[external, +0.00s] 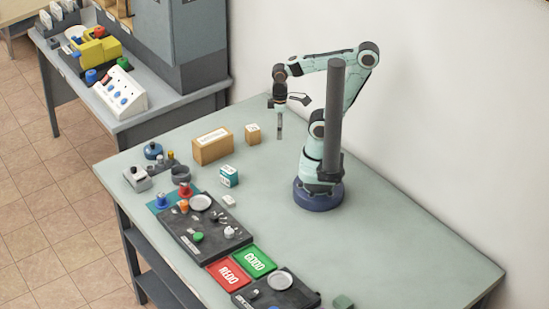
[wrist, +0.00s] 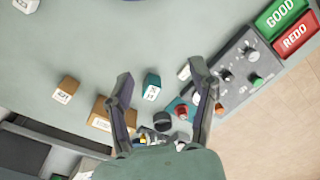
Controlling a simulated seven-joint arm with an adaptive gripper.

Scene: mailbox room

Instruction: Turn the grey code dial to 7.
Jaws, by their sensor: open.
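A pale grey knob (external: 229,232) stands on the black panel (external: 215,243) near its GOOD-tray end. It shows again in the wrist view (wrist: 250,52). It may be the grey code dial, but its digits are too small to read. A dark grey round part (external: 180,174) stands beyond the panel's far end, so I cannot tell for certain which is the dial. My gripper (external: 280,137) hangs above the table's far part, well away from the panel. In the wrist view its fingers (wrist: 160,75) are spread with nothing between them.
A green GOOD tray (external: 255,262) and a red REDO tray (external: 231,275) lie beside the panel.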

